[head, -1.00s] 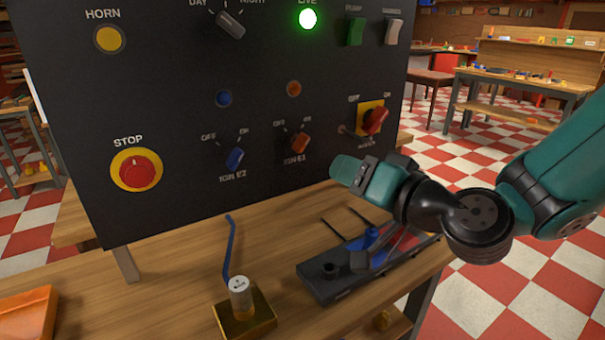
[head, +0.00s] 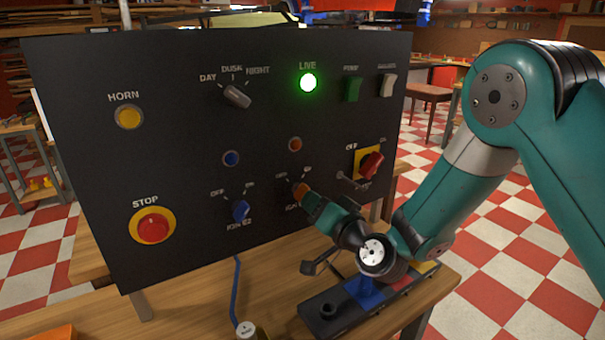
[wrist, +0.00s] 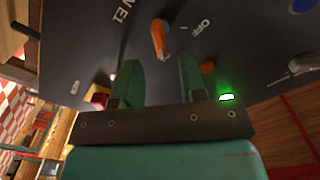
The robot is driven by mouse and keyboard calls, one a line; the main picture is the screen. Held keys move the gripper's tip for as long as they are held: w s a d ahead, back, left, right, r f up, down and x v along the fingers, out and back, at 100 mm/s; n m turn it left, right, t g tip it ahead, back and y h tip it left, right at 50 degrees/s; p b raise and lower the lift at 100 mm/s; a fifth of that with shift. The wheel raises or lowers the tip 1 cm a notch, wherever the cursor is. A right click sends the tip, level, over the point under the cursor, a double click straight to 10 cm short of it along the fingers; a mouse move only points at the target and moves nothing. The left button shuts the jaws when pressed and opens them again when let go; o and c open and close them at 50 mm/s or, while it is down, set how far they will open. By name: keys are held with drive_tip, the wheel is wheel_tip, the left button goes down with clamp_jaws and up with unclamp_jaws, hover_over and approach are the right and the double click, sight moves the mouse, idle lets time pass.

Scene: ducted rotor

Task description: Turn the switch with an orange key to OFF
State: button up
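The switch with the orange key (head: 299,189) is in the lower middle of the black panel, above the IGN E1 label, partly hidden by my gripper (head: 306,199) in the head view. In the wrist view the orange key (wrist: 159,38) shows just beyond and between the fingertips of my gripper (wrist: 158,67). The fingers are apart with nothing between them. The OFF label (wrist: 203,28) is to the right of the key there. The key's pale-marked end points down in the wrist view, away from OFF.
The blue-key switch (head: 240,210) is close on the left, and the red-handled switch (head: 370,165) on the right. An orange lamp (head: 295,144) sits above, below the lit green LIVE light (head: 308,82). The red STOP button (head: 153,228) is at the lower left.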

sight(303, 189)
drive_tip(key=shift+p+x, duration=2.2)
drive_tip(key=shift+x, duration=0.75)
drive_tip(key=shift+c, duration=0.4)
clamp_jaws()
